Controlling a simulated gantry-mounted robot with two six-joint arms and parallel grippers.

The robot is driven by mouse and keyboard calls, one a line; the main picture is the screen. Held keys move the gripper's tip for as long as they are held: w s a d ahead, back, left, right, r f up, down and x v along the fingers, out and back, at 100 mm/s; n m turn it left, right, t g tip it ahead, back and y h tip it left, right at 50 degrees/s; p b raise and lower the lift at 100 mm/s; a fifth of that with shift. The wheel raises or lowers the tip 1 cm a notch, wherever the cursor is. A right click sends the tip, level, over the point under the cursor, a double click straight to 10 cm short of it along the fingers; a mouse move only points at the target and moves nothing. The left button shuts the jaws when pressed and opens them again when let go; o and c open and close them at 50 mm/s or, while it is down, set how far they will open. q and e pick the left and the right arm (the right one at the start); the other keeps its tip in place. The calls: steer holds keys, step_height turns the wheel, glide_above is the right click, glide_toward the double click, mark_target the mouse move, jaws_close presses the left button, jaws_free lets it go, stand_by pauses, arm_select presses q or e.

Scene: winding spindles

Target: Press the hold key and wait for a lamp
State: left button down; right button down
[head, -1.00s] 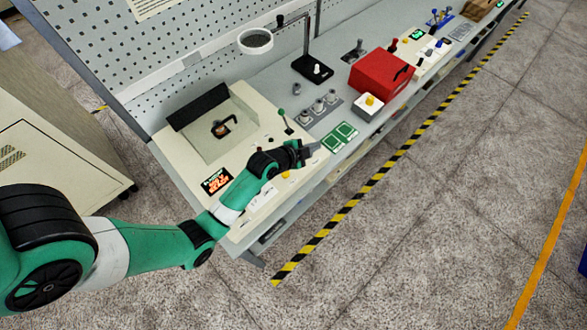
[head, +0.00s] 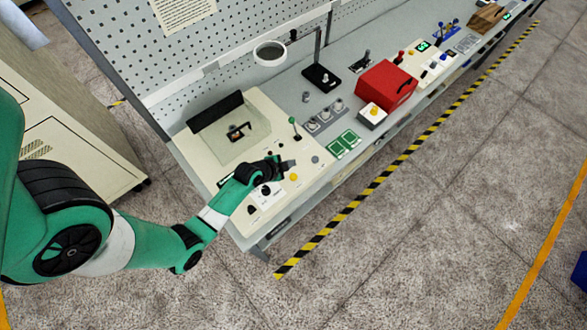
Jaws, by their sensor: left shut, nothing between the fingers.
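My left gripper (head: 289,164) is shut and empty over the cream winding panel (head: 312,174) at the front of the bench. Just below and right of its fingertips is a yellow button (head: 294,177). A grey round button (head: 316,160) lies further right, clear of the fingers. Two black knobs (head: 266,190) sit on the white plate nearer the panel's left end. I cannot read which control is the hold key. A small dark display (head: 225,180) is mostly hidden by my arm, and no lit lamp can be made out. My right gripper is out of view.
A green-knobbed lever (head: 293,121) stands behind the gripper. Right of it are grey knobs (head: 325,115), green pads (head: 343,145), a yellow-button box (head: 372,117) and a red box (head: 386,86). A striped floor line (head: 400,160) runs along the bench front.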

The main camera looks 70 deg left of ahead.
mark_target(291, 178)
arm_select(q)
step_height(291, 178, down, 8)
steer(key=b, duration=0.6)
steer(key=shift+b, duration=0.35)
stand_by(1.3)
steer(key=shift+f+b, duration=0.3)
steer(key=shift+f, duration=0.05)
steer(key=shift+f+b, duration=0.45)
steer(key=shift+f, duration=0.1)
stand_by(0.6)
steer(key=shift+r+p, duration=0.9)
steer(key=shift+r, duration=0.05)
steer(key=shift+r, duration=0.1)
step_height(291, 178, up, 5)
steer(key=p, duration=0.5)
